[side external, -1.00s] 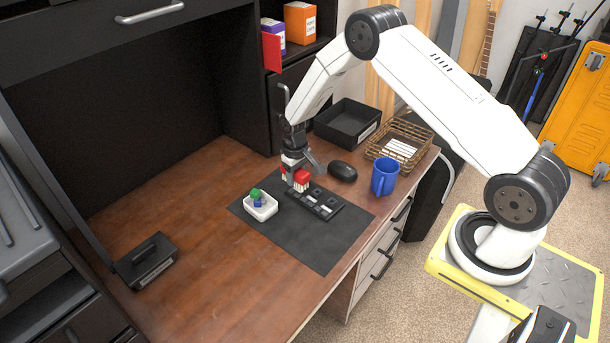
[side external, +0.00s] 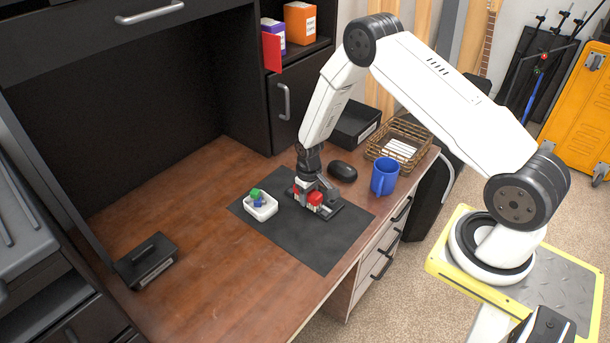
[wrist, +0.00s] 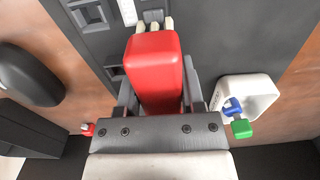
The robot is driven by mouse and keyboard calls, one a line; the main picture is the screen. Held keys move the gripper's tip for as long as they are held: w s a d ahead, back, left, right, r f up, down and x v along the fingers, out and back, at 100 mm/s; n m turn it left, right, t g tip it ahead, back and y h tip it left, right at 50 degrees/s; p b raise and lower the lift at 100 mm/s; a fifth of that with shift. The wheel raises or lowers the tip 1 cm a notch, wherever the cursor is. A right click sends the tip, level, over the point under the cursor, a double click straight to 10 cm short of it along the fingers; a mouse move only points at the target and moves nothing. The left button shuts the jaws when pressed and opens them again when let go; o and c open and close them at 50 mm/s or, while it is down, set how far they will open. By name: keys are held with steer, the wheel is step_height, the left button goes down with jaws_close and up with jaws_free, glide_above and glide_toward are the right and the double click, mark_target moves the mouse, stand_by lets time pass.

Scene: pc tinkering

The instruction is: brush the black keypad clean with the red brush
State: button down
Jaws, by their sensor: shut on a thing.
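The red brush (wrist: 153,68) is between the fingers of my gripper (wrist: 158,100), which is shut on it. Its pale bristles point toward the black keypad (wrist: 88,14) in the wrist view. In the side view the red brush (side external: 315,198) is low over the keypad (side external: 328,209), and my gripper (side external: 306,190) is above it. The brush and gripper hide part of the keypad. I cannot tell whether the bristles touch it. The keypad lies on a dark mat (side external: 318,248).
A white tray (side external: 262,212) with small blue and green pieces stands left of the keypad. A black mouse (side external: 342,171), a blue mug (side external: 383,177) and a wire basket (side external: 400,143) stand behind and to the right. The front of the mat is clear.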

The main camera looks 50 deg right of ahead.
mark_target(321, 212)
steer(key=shift+s+a, duration=0.15)
steer(key=shift+s, duration=2.3)
steer(key=shift+w+d, duration=0.15)
steer(key=shift+w, duration=2.3)
steer(key=shift+w+d, duration=0.15)
steer(key=shift+w, duration=2.3)
steer(key=shift+s+a, duration=0.15)
steer(key=shift+s, duration=2.3)
steer(key=shift+s+a, duration=0.15)
steer(key=shift+s, duration=2.25)
step_height(321, 212, up, 8)
steer(key=shift+r, duration=0.25)
steer(key=shift+a, duration=0.15)
